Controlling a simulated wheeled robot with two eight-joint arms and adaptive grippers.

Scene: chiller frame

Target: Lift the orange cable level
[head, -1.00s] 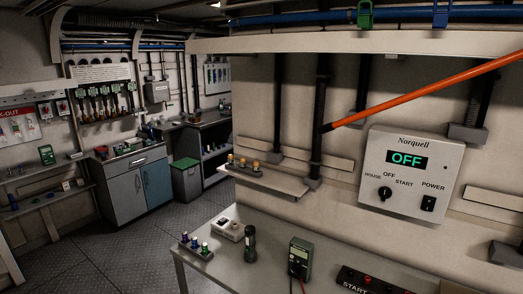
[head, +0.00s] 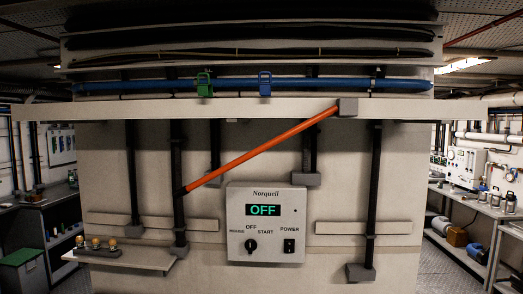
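The orange cable (head: 262,151) runs as a straight slanted line across the front of the pale frame panel. Its lower left end meets a black vertical pipe (head: 177,170). Its upper right end meets a grey block (head: 348,107) at the pale horizontal rail (head: 290,110). The cable is tilted, with the right end clearly higher. Neither of my grippers shows in the head view.
A Norquell control box (head: 266,223) reading OFF sits below the cable. Green (head: 204,84) and blue (head: 265,83) clamps sit on the blue cable (head: 330,85) above the rail. A small shelf (head: 120,257) juts out at lower left. Benches stand at both sides.

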